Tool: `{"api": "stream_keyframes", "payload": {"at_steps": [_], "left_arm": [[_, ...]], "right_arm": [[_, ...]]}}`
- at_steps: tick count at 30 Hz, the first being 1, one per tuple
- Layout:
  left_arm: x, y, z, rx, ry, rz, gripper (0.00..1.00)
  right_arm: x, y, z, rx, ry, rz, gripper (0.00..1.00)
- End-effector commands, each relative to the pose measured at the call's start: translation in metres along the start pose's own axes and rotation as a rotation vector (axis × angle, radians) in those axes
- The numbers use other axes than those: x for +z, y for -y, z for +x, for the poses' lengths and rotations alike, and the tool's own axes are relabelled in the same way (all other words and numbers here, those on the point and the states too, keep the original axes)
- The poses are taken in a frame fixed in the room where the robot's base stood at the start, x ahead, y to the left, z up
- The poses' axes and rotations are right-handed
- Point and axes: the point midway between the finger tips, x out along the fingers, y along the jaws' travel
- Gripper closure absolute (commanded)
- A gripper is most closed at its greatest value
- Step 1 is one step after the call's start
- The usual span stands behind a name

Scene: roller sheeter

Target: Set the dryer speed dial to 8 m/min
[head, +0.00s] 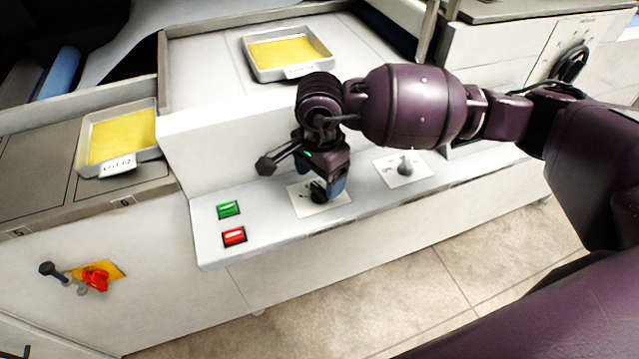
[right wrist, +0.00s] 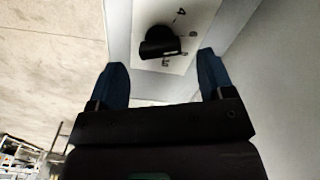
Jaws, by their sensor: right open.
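A black dial knob (head: 318,190) stands on a white scale plate on the machine's sloping ledge. In the right wrist view the knob (right wrist: 158,42) lies just ahead of the fingertips, roughly midway between them. A few scale marks show on its plate, too blurred to read surely, so its setting cannot be told. My right gripper (head: 334,186) points down over the knob and partly hides it. In the right wrist view the gripper (right wrist: 162,64) is open, with its two blue fingers apart and nothing held. My left gripper is not in view.
A second dial (head: 404,167) sits to the right on the ledge. A green button (head: 228,209) and a red button (head: 234,236) are to the left. Trays of yellow material (head: 326,73) (head: 152,141) rest on the machine. A red switch (head: 97,279) is at lower left.

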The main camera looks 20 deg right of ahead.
Motion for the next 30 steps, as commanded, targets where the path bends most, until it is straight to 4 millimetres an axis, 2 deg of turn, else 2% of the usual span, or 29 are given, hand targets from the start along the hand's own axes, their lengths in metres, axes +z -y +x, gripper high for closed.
{"api": "stream_keyframes", "payload": {"at_steps": [1,6,18,20,28,30], "left_arm": [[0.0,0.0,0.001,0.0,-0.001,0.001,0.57],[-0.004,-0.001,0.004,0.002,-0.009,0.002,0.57],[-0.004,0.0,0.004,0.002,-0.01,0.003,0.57],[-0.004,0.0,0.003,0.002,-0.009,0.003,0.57],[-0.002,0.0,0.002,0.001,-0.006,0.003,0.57],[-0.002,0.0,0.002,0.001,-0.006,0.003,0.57]], "right_arm": [[0.0,-0.001,0.009,0.003,0.002,0.0,0.26],[0.001,0.0,0.024,0.001,0.002,0.0,0.26],[0.0,0.0,0.029,0.0,0.002,0.0,0.26],[0.0,0.0,0.029,0.0,0.002,0.0,0.33],[0.0,0.0,0.029,0.0,0.001,0.0,0.75],[0.0,0.0,0.029,0.0,0.001,0.001,0.75]]}}
